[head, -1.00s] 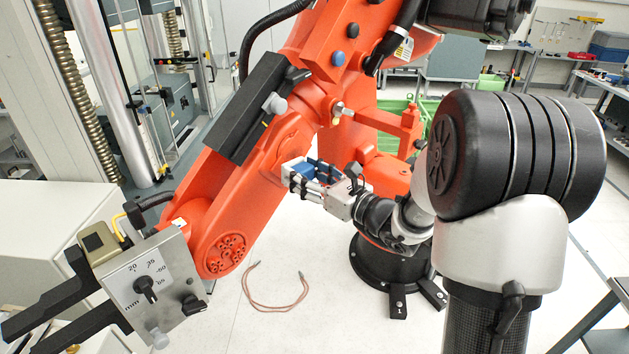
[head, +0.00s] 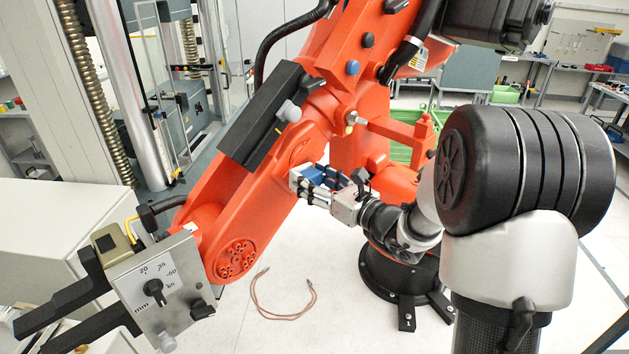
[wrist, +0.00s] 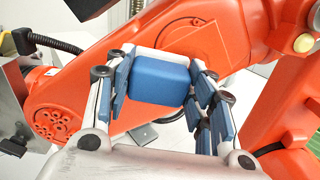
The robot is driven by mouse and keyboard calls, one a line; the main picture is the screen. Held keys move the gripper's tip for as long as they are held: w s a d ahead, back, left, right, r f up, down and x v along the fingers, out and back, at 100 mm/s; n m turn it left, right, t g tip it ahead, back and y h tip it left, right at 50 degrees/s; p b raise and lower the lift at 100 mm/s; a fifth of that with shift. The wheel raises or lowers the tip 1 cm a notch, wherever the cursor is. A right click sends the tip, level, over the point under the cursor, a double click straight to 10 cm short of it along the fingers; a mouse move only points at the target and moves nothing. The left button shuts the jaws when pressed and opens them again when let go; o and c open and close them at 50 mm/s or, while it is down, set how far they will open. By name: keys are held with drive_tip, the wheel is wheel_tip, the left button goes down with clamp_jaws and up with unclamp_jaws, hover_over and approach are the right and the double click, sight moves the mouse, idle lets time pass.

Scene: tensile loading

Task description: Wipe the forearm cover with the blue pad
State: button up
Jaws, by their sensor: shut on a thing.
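My gripper (head: 305,186) is shut on the blue pad (head: 315,175), which shows between the fingers. In the wrist view the blue pad (wrist: 160,80) is a rounded block with a pale layer on its far side, between my gripper's blue-lined fingers (wrist: 160,88). The forearm cover is the orange housing (head: 230,200) of the big robot arm, and the orange surface also fills the wrist view (wrist: 215,40). The pad is in front of this cover, near a round plate outline. I cannot tell whether the pad's far face touches the cover.
A black box (head: 266,115) is mounted along the orange arm. A grey dial box (head: 165,285) with black jaws hangs at the arm's lower left end. A reddish cable (head: 285,318) lies on the floor. A green crate (head: 402,150) stands behind.

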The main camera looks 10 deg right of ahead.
drive_tip(key=shift+x, duration=0.85)
drive_tip(key=shift+w+d+b, duration=0.15)
drive_tip(key=shift+w+d, duration=0.5)
drive_tip(key=shift+d, duration=0.45)
drive_tip(key=shift+w+d+b, duration=0.15)
drive_tip(key=shift+w+d, duration=0.5)
drive_tip(key=shift+d, duration=0.4)
drive_tip(key=shift+w+d+b, duration=0.15)
drive_tip(key=shift+w+d, duration=0.5)
drive_tip(key=shift+d, duration=0.45)
drive_tip(key=shift+a, duration=0.1)
drive_tip(key=shift+s+a+b, duration=0.55)
drive_tip(key=shift+s+a, duration=0.1)
drive_tip(key=shift+a, duration=0.4)
drive_tip(key=shift+s+a+b, duration=0.5)
drive_tip(key=shift+s+a, duration=0.2)
drive_tip(key=shift+a, duration=0.4)
drive_tip(key=shift+s+a+b, duration=0.55)
drive_tip(key=shift+s+a, duration=0.1)
drive_tip(key=shift+a, duration=0.4)
drive_tip(key=shift+v, duration=3.05)
drive_tip(key=shift+d, duration=0.15)
